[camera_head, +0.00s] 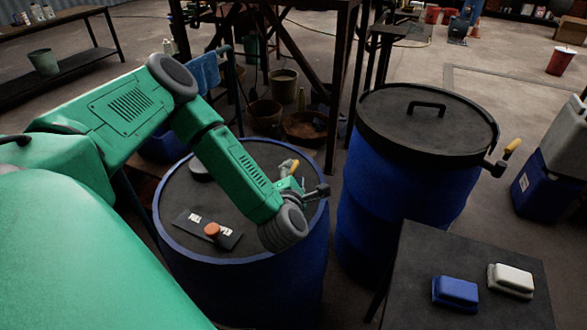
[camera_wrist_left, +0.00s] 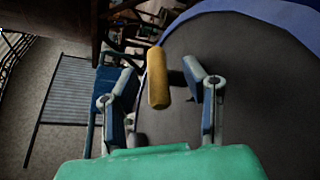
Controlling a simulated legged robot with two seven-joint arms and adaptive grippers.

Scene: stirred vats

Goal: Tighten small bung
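A blue drum with a dark lid (camera_head: 255,205) stands in front of me. My left gripper (camera_head: 303,186) is over the lid's right part, near the rim. In the left wrist view its two fingers (camera_wrist_left: 161,78) are apart, and a yellow handle (camera_wrist_left: 158,90) shows between them with gaps on both sides. The yellow handle also shows at the gripper in the head view (camera_head: 294,166). A grey round piece (camera_head: 199,167) lies on the lid, partly behind my arm. I cannot tell for sure which piece is the small bung. My right gripper is out of view.
An orange knob (camera_head: 212,230) sits on a black labelled plate (camera_head: 190,219) on the lid. A second blue drum (camera_head: 395,200) with a handled lid and yellow-handled side fitting stands right. A dark table (camera_head: 480,262) holds a blue block (camera_head: 456,291) and a white block (camera_head: 511,279).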

